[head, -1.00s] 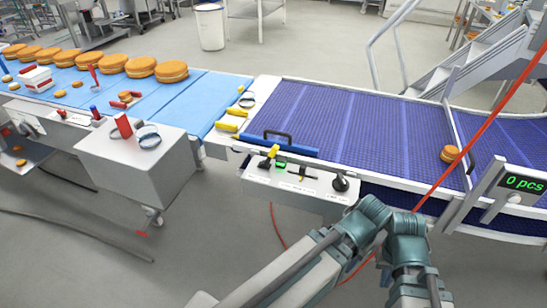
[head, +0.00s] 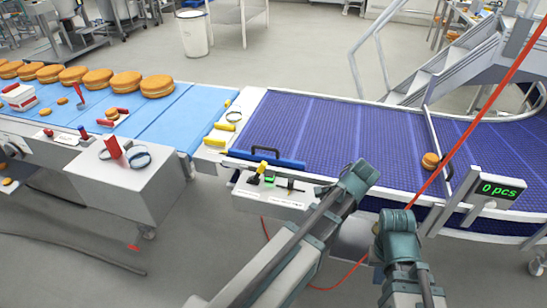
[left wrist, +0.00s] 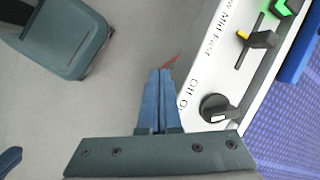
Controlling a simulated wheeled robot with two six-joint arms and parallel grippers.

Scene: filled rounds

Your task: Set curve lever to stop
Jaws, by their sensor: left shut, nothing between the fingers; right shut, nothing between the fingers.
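A pale control box (head: 285,199) is fixed to the front of the purple belt. It carries a yellow-topped lever (head: 262,166), a green-lit button (head: 269,179) and a dark lever (head: 291,185). In the left wrist view, the dark lever (left wrist: 259,40) has a yellow pointer and Mid and Fast marks beside it; a black knob (left wrist: 216,108) has Off and On marks. I cannot read which control is the curve lever. My left gripper (left wrist: 160,73) is shut and empty, beside the box's front edge. My right gripper (head: 377,256) is shut in front of the belt, partly hidden.
A grey box (head: 130,180) with a red handle stands left of the control box. Large buns (head: 157,86) line the blue belt. A red cord hangs at right.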

